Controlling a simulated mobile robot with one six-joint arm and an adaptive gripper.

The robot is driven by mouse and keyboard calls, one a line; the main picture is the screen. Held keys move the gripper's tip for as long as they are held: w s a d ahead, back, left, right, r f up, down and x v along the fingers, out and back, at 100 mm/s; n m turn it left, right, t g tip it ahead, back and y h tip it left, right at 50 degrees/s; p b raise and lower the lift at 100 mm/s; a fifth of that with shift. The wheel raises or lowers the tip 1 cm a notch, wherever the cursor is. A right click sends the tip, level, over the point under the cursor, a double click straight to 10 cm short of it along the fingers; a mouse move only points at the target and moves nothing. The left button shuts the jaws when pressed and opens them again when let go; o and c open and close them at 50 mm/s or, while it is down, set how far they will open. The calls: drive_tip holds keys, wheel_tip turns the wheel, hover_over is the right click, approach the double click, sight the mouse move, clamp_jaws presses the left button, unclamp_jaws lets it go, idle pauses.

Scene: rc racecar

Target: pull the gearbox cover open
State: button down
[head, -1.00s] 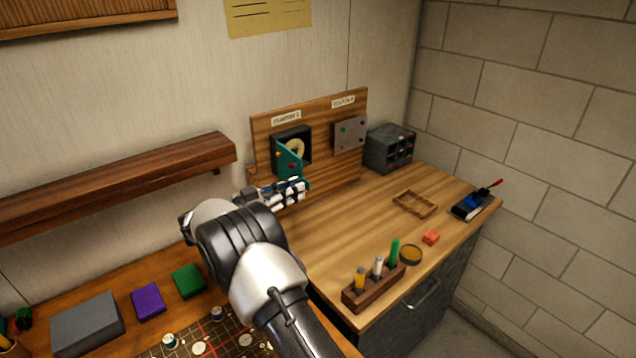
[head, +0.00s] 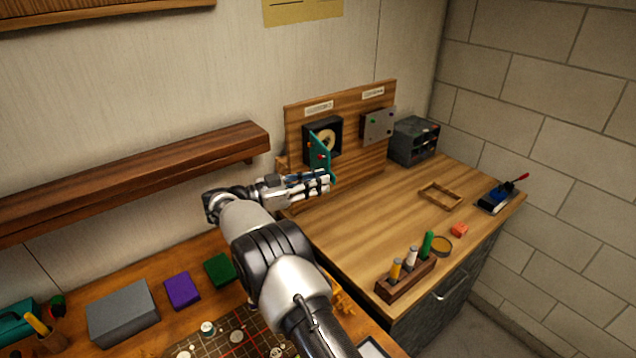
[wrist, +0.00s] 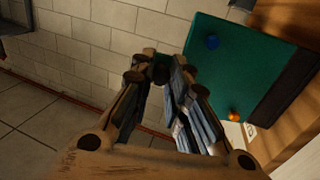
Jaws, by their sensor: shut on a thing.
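The teal cover (head: 320,157) stands swung out from the black box (head: 308,130) on the left of the wooden back panel. A pale ring (head: 327,138) shows inside the opening. My gripper (head: 328,182) is at the cover's lower outer edge and shut on it. The exact contact is too small to see in the head view. In the wrist view the teal cover (wrist: 235,68) fills the upper right, with a blue knob and an orange knob on its face, close beside my fingers (wrist: 152,68).
A grey plate (head: 378,126) is on the panel's right half. A dark drawer unit (head: 413,141) stands to its right. A wooden holder (head: 405,281) with several upright sticks is at the counter's front. A brown shelf (head: 130,183) juts from the wall left of my arm.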

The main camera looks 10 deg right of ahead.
drive_tip(key=c, duration=1.9)
unclamp_jaws()
drive_tip(key=shift+r, duration=0.35)
drive_tip(key=o, duration=0.4)
drive_tip(key=shift+f, duration=0.2)
drive_tip(key=a, duration=0.5)
drive_tip(key=s+a, duration=0.1)
drive_tip(key=a, duration=0.1)
drive_tip(key=shift+a, duration=0.2)
